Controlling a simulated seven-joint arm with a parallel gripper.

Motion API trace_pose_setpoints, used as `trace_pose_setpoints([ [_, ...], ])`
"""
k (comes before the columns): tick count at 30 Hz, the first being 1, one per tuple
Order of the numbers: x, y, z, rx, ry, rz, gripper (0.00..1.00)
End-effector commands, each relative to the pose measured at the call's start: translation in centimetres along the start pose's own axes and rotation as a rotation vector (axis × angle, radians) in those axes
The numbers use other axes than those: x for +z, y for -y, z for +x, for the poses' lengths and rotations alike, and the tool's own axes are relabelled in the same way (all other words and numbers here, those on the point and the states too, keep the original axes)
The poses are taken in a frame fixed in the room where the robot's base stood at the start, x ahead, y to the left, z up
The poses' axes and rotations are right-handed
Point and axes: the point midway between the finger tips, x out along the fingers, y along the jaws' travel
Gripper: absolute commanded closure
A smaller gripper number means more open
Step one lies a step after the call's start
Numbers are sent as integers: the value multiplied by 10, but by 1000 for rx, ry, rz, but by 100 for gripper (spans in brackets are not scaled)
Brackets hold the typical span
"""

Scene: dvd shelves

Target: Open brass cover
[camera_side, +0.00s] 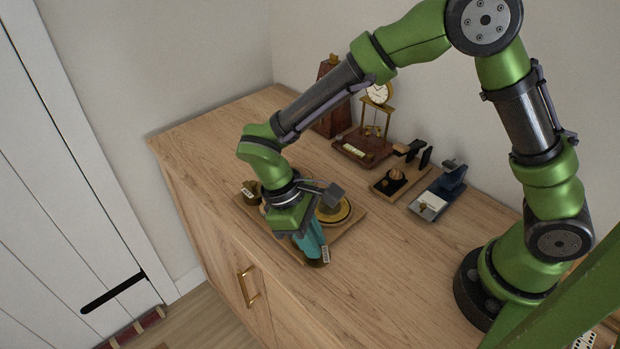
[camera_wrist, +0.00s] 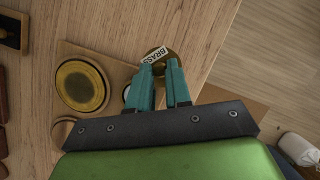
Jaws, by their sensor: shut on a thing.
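The brass cover (camera_wrist: 158,56) is a small round brass-coloured piece with a white tag reading BRASS, at the board's edge in the wrist view. In the side view the brass cover (camera_side: 318,263) shows just below the fingertips, mostly hidden by them. My gripper (camera_wrist: 160,68) has its teal fingers straddling the near part of this piece, shut on it. In the side view my gripper (camera_side: 314,255) points down at the front corner of the wooden board (camera_side: 352,220). The exact contact and what lies under the cover are hidden.
A large round brass-rimmed disc (camera_wrist: 81,85) lies on the board beside the fingers. A dark round piece (camera_side: 251,190) sits at its left end. A clock stand (camera_side: 377,95), a wooden-based device (camera_side: 398,182) and a blue device (camera_side: 440,190) stand behind. The cabinet's front edge is close.

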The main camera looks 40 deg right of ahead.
Motion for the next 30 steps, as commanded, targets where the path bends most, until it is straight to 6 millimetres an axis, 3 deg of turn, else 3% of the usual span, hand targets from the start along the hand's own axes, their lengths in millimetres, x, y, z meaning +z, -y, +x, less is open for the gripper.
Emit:
trace_pose_setpoints([
  [1,0,0,0,-1,-1,0,100],
  [2,0,0,0,-1,-1,0,77],
  [6,0,0,0,-1,0,1,57],
  [14,0,0,0,-1,0,2,57],
  [19,-1,0,-12,-1,-3,2,57],
  [23,-1,0,-37,-1,-7,2,57],
  [30,-1,0,-97,-1,-7,2,57],
])
